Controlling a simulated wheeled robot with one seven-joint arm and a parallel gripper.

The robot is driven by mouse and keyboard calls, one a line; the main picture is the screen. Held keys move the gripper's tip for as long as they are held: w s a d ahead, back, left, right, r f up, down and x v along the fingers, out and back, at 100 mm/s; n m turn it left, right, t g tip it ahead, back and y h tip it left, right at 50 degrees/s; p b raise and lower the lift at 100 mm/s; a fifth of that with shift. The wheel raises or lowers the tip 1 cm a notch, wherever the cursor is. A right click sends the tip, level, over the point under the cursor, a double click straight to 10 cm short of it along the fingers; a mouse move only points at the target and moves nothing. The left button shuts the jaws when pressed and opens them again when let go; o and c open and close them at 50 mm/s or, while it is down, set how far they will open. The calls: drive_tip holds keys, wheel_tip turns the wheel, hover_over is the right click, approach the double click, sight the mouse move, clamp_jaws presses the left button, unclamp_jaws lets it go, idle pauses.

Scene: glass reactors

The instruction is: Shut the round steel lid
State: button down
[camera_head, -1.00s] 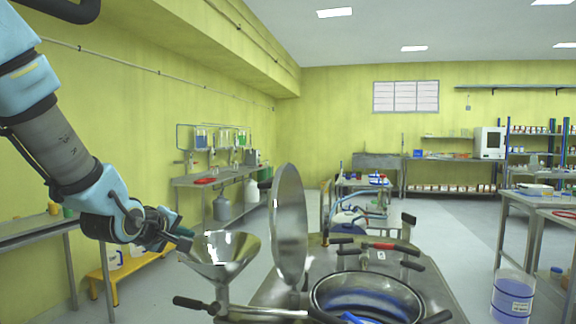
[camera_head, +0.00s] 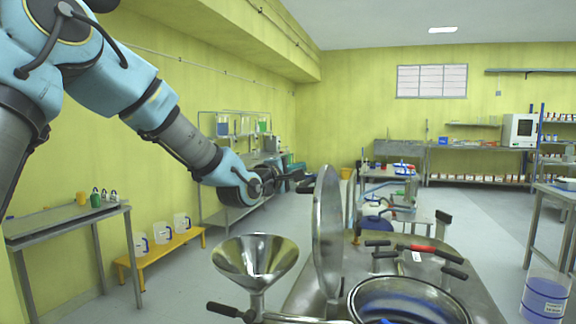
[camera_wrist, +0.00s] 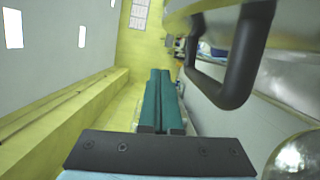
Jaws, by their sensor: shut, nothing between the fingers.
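The round steel lid (camera_head: 328,235) stands upright, seen nearly edge-on, at the left side of the round steel opening (camera_head: 408,300). My gripper (camera_head: 298,178) is left of the lid near its upper part. In the wrist view its teal fingers (camera_wrist: 160,75) are closed together with nothing between them. A black bar handle (camera_wrist: 232,75) on a steel surface, apparently the lid (camera_wrist: 285,80), is to the right of the fingers, apart from them in that picture. Where exactly the fingertips are in depth relative to the lid I cannot tell.
A steel funnel (camera_head: 255,262) stands just left of the lid, below my gripper, and also shows in the wrist view (camera_wrist: 293,158). Black-handled clamps (camera_head: 420,252) surround the opening.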

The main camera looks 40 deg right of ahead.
drive_tip(key=shift+s+d+r+p, duration=0.1)
drive_tip(key=shift+s+d+p, duration=0.3)
drive_tip(key=shift+s, duration=0.45)
drive_tip(key=shift+s+d+r+p, duration=0.1)
drive_tip(key=shift+s+d+p, duration=0.1)
drive_tip(key=shift+s+d, duration=0.5)
drive_tip(key=shift+s+a, duration=0.15)
drive_tip(key=shift+s, duration=0.05)
drive_tip(key=s+d+f+m+y+b, duration=0.1)
drive_tip(key=s+d+f+m, duration=0.15)
drive_tip(key=s+d, duration=0.35)
drive_tip(key=s+d+f+m, duration=0.1)
drive_tip(key=s+d+m, duration=0.2)
drive_tip(key=s, duration=0.6)
drive_tip(key=s+d+f+m+y+b, duration=0.1)
drive_tip(key=s+d+m, duration=0.2)
drive_tip(key=s+d, duration=0.3)
drive_tip(key=s+d+f+m+b, duration=0.1)
drive_tip(key=s+d+f+b, duration=0.2)
drive_tip(key=s+f, duration=0.3)
drive_tip(key=s+d+f+m+y+b, duration=0.1)
drive_tip(key=s+d+f, duration=0.3)
drive_tip(key=f, duration=0.9)
drive_tip(key=s+b, duration=0.1)
drive_tip(key=s, duration=0.2)
drive_tip(key=shift+s+f+b, duration=0.25)
drive_tip(key=shift+b, duration=0.15)
drive_tip(key=shift+m, duration=0.25)
